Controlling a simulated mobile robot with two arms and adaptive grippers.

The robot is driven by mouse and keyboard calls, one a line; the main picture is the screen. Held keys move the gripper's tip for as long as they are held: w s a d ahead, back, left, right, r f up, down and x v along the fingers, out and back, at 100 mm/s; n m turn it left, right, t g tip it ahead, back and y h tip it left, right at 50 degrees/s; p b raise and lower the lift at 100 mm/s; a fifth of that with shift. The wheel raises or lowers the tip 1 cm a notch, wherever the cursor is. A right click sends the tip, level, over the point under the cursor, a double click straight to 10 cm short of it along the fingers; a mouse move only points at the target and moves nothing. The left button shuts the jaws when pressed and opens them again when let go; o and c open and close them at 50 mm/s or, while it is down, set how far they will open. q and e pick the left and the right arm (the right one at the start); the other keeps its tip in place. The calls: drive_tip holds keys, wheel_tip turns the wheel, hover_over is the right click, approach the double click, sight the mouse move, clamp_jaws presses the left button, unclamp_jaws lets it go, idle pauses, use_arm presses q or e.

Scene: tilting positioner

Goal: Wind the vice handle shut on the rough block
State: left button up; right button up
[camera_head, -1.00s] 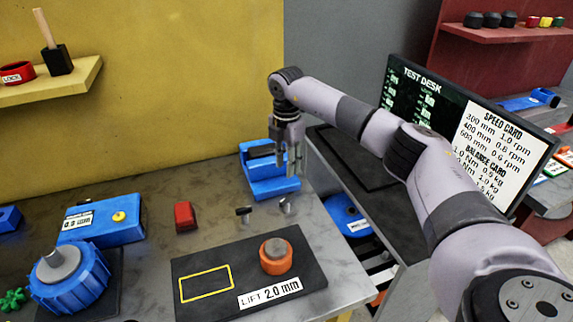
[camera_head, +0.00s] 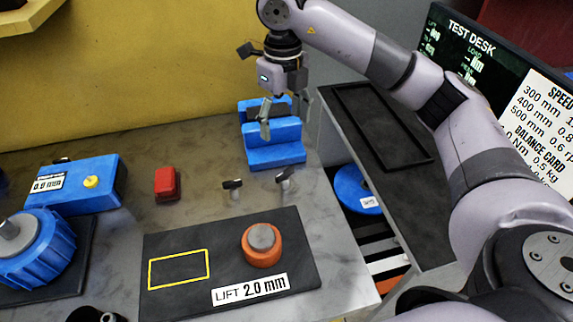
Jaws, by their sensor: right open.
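The blue vice (camera_head: 276,154) stands at the back right of the grey bench, with an upright blue jaw at its front. A dark strip shows between its front and rear parts; I cannot tell whether this is the rough block. My right gripper (camera_head: 281,112) hangs over the vice, fingers pointing down and apart, empty. One finger hides part of the vice's rear. I cannot make out the vice handle for certain. Two small dark T-shaped pieces stand in front of the vice, one to the left (camera_head: 233,185) and one to the right (camera_head: 284,177). My left gripper is not in view.
A black plate (camera_head: 185,292) holds an orange ring (camera_head: 262,256) around a grey cylinder. A red block (camera_head: 166,183), a blue box (camera_head: 75,190) and a round blue device (camera_head: 45,250) are farther left. A screen (camera_head: 495,85) stands at right, beside a dark shelf (camera_head: 425,215).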

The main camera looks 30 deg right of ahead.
hover_over(285, 171)
wheel_tip(285, 171, down, 4)
wheel_tip(285, 171, down, 7)
drive_tip(key=shift+s+f+p, duration=0.15)
drive_tip(key=shift+p, duration=0.8)
wheel_tip(285, 171, down, 3)
drive_tip(key=shift+f, duration=0.2)
drive_tip(key=shift+f+p, duration=0.3)
drive_tip(key=c, duration=1.1)
drive_tip(key=shift+f+m+b, duration=0.15)
drive_tip(key=shift+m+b, duration=0.15)
drive_tip(key=shift+b, duration=0.3)
drive_tip(key=shift+c, duration=0.3)
drive_tip(key=o, duration=1.2)
drive_tip(key=shift+c, duration=0.2)
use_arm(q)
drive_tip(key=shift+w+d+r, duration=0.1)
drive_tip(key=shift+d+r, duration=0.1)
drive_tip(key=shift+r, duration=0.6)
